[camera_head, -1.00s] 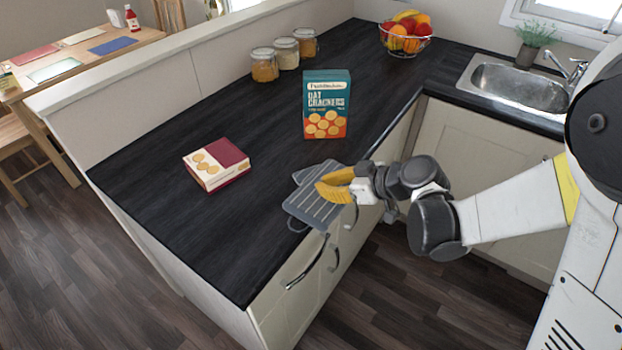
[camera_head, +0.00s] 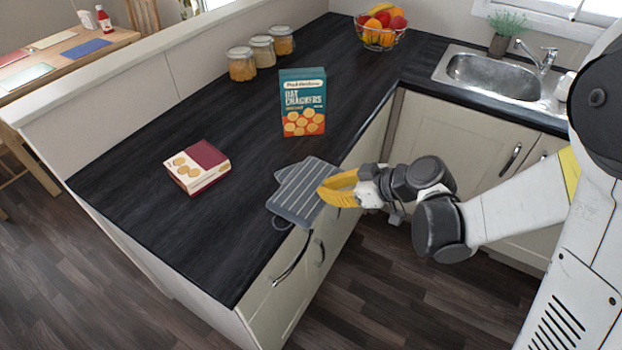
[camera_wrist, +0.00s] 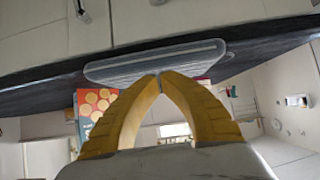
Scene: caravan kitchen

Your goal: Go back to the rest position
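My gripper (camera_head: 322,191) has yellow fingers and sits at the counter's front edge, just right of a grey ribbed tray-like object (camera_head: 302,193). In the wrist view my gripper (camera_wrist: 159,76) has its two fingertips together, with nothing seen between them. The grey object (camera_wrist: 155,60) shows just beyond the tips there; I cannot tell whether they touch. In the head view it lies on the dark counter (camera_head: 215,235) near the front edge.
An upright oat crackers box (camera_head: 302,103) and a red and white box (camera_head: 197,167) stand on the counter. Jars (camera_head: 242,64), a fruit bowl (camera_head: 381,38) and a sink (camera_head: 490,72) are farther back. Cabinet doors (camera_head: 455,140) are below; dark floor (camera_head: 400,290) lies in front.

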